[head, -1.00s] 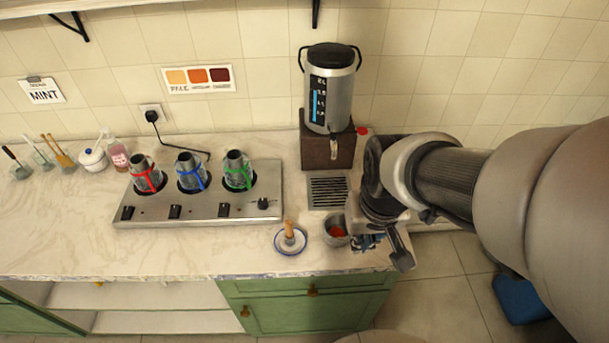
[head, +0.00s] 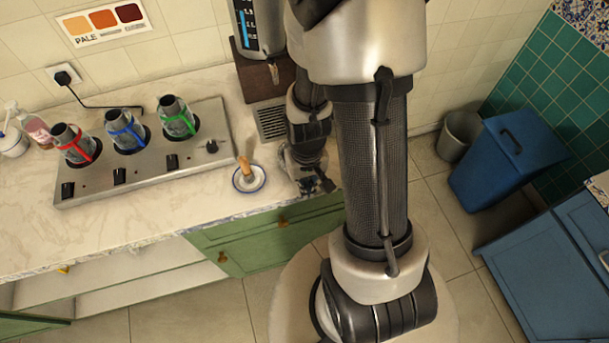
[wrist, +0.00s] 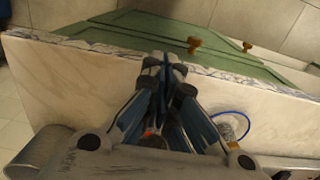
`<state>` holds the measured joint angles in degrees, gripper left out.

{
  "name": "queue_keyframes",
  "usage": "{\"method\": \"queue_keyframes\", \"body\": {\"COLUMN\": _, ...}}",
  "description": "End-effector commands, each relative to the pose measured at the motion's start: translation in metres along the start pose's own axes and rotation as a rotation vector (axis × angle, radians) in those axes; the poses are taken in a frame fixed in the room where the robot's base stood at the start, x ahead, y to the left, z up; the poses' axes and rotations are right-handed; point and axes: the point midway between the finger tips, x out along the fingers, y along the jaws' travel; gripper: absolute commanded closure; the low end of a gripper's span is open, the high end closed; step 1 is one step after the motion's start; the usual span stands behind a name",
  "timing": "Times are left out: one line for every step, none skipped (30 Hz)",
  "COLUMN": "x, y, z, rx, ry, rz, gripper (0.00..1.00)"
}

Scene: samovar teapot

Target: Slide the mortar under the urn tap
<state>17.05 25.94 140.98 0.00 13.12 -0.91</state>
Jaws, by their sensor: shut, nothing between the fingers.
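My gripper (head: 314,183) is low at the counter's right front, below the urn (head: 260,32). In the wrist view my gripper (wrist: 166,72) has its fingers shut and empty. The grey mortar with red contents is mostly hidden by my gripper in the head view. In the wrist view a small red patch shows between the finger links, probably its contents; I cannot tell whether I touch it. The urn stands on a brown block (head: 262,80), its tap (head: 272,68) above a slotted drip grate (head: 271,122).
A blue-rimmed white saucer (head: 248,178) with an upright wooden handle (head: 244,164) sits just left of my gripper. Further left is a steel warmer (head: 140,172) with several small pots. The counter's front edge (head: 150,236) is close. A blue bin (head: 510,155) stands on the floor.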

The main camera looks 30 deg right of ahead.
Motion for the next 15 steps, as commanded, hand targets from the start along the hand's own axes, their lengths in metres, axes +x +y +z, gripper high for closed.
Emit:
{"method": "queue_keyframes", "body": {"x": 0.016, "y": 0.000, "z": 0.001, "rx": 0.000, "ry": -0.004, "rz": 0.000, "gripper": 1.00}}
{"method": "queue_keyframes", "body": {"x": 0.022, "y": 0.000, "z": 0.001, "rx": 0.000, "ry": -0.004, "rz": 0.000, "gripper": 1.00}}
{"method": "queue_keyframes", "body": {"x": 0.029, "y": 0.000, "z": 0.001, "rx": 0.000, "ry": -0.003, "rz": 0.000, "gripper": 1.00}}
{"method": "queue_keyframes", "body": {"x": 0.032, "y": 0.000, "z": -0.002, "rx": 0.000, "ry": 0.000, "rz": 0.000, "gripper": 1.00}}
{"method": "queue_keyframes", "body": {"x": 0.028, "y": 0.000, "z": -0.011, "rx": 0.000, "ry": 0.006, "rz": 0.000, "gripper": 1.00}}
{"method": "queue_keyframes", "body": {"x": 0.027, "y": 0.000, "z": -0.018, "rx": 0.000, "ry": 0.006, "rz": 0.000, "gripper": 1.00}}
{"method": "queue_keyframes", "body": {"x": 0.026, "y": 0.000, "z": -0.022, "rx": 0.000, "ry": 0.005, "rz": 0.000, "gripper": 1.00}}
{"method": "queue_keyframes", "body": {"x": 0.026, "y": 0.000, "z": -0.025, "rx": 0.000, "ry": 0.004, "rz": 0.000, "gripper": 1.00}}
{"method": "queue_keyframes", "body": {"x": 0.026, "y": 0.000, "z": -0.029, "rx": 0.000, "ry": 0.003, "rz": 0.000, "gripper": 1.00}}
{"method": "queue_keyframes", "body": {"x": 0.026, "y": 0.000, "z": -0.032, "rx": 0.000, "ry": 0.003, "rz": 0.000, "gripper": 1.00}}
{"method": "queue_keyframes", "body": {"x": 0.026, "y": 0.000, "z": -0.034, "rx": 0.000, "ry": 0.002, "rz": 0.000, "gripper": 1.00}}
{"method": "queue_keyframes", "body": {"x": 0.026, "y": 0.000, "z": -0.037, "rx": 0.000, "ry": 0.002, "rz": 0.000, "gripper": 1.00}}
{"method": "queue_keyframes", "body": {"x": 0.025, "y": 0.000, "z": -0.038, "rx": 0.000, "ry": 0.002, "rz": 0.000, "gripper": 1.00}}
{"method": "queue_keyframes", "body": {"x": 0.025, "y": 0.000, "z": -0.039, "rx": 0.000, "ry": 0.002, "rz": 0.000, "gripper": 1.00}}
{"method": "queue_keyframes", "body": {"x": 0.025, "y": 0.000, "z": -0.040, "rx": 0.000, "ry": 0.001, "rz": 0.000, "gripper": 1.00}}
